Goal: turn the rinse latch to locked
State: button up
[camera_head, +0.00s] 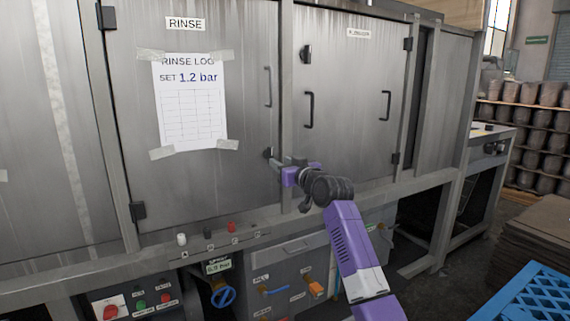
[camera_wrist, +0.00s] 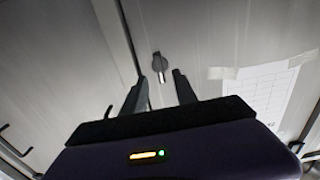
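The rinse latch (camera_head: 267,153) is a small dark piece at the lower right edge of the steel door labelled RINSE (camera_head: 245,110). In the wrist view the latch (camera_wrist: 159,64) has a dark round base and a short, pale-tipped lever. The lever lies nearly along the picture's vertical there. My gripper (camera_head: 276,163) is at the latch in the head view, partly covering it. In the wrist view my gripper (camera_wrist: 161,80) is open, with the lever seen between its two dark fingertips. I cannot tell whether either finger touches the lever.
A taped rinse log sheet (camera_head: 190,105) reading SET 1.2 bar hangs on the door. A second door (camera_head: 350,100) with a handle is to the right. Below are a control panel (camera_head: 135,299), a blue valve wheel (camera_head: 223,296) and a drawer front. A blue crate (camera_head: 535,295) stands lower right.

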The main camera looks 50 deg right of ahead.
jog(key=shift+v, duration=1.05)
notch_tip(320, 180, up, 5)
jog(key=s+m+t+h, duration=0.1)
jog(key=s+h, duration=0.1)
jog(key=s, duration=0.1)
jog(key=s+a+f+t, duration=0.1)
jog(key=s+a+f, duration=0.95)
jog(key=a, duration=0.25)
jog(key=s+a+f, duration=1)
jog(key=a+f, duration=0.2)
jog(key=a, duration=0.2)
jog(key=s+a+f+n+g+y, duration=0.1)
jog(key=s+a+f+n+y, duration=0.15)
jog(key=s+a, duration=0.45)
jog(key=s+a+f+n+g+y, duration=0.1)
jog(key=s+a+f+g+y, duration=0.15)
jog(key=s, duration=0.85)
jog(key=s+a+f+n+g+y, duration=0.1)
jog(key=s+a+f+y, duration=0.3)
jog(key=s, duration=0.5)
notch_tip(320, 180, up, 19)
jog(key=a+p, duration=0.1)
jog(key=p, duration=1.7)
jog(key=shift+s+a+f+h, duration=0.2)
jog(key=shift+a+h, duration=0.1)
jog(key=shift+h, duration=0.1)
